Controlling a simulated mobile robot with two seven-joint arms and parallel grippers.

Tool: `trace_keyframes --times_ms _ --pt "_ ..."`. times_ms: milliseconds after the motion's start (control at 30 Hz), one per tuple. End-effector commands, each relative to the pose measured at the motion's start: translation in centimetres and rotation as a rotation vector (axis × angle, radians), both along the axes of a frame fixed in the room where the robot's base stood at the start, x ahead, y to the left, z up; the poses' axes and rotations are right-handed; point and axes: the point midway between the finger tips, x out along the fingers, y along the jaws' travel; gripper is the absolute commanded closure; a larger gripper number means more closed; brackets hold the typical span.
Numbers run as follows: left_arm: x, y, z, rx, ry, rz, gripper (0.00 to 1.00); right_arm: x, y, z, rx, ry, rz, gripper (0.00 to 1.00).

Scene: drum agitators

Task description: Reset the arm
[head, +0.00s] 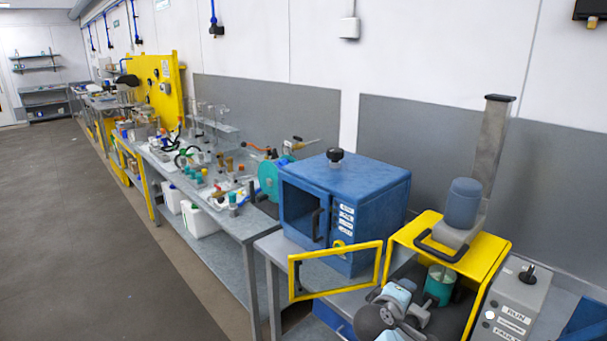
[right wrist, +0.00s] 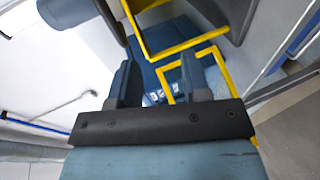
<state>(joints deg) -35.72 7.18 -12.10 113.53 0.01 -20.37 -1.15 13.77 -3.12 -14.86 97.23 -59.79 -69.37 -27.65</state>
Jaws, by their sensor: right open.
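My right gripper (right wrist: 157,78) is open in the right wrist view, with its two dark fingers apart and nothing visible between them. In the head view, part of my right arm shows at the bottom, in front of the yellow agitator housing (head: 490,252); its fingertips cannot be made out clearly. A green drum (head: 440,284) stands inside that housing. A blue-grey motor (head: 462,203) sits above it on a tall grey column (head: 492,145). My left gripper is in neither view.
A blue cabinet (head: 376,190) stands left of the agitator. A grey control box (head: 515,305) marked RUN stands at right. Farther left is a cluttered grey bench (head: 243,226). The floor (head: 70,220) at left is clear.

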Motion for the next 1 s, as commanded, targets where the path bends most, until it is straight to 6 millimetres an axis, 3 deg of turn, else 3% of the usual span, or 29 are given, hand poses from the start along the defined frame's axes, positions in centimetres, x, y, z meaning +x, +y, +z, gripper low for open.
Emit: trace_keyframes --times_ms 33,200,400,600,700,833,1000 --pt "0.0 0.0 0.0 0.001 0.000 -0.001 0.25 -1.6 0.2 -3.3 0.059 0.016 0.046 0.56" --pt "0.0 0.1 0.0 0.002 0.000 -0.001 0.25 -7.7 1.7 -12.1 0.336 0.020 0.195 0.56" --pt "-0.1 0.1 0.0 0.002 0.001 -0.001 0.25 -16.8 3.8 -19.1 0.713 0.000 0.281 0.56" --pt "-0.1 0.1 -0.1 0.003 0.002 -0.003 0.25 -26.1 5.3 -22.1 1.082 -0.051 0.267 0.56" --pt "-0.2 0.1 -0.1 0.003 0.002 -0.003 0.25 -29.3 5.7 -22.3 1.217 -0.081 0.240 0.56" --pt "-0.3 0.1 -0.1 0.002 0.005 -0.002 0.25 -31.6 5.8 -22.3 1.318 -0.107 0.212 0.56" --pt "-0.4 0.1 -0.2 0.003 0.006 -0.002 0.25 -32.3 5.8 -22.2 1.353 -0.119 0.202 0.56"
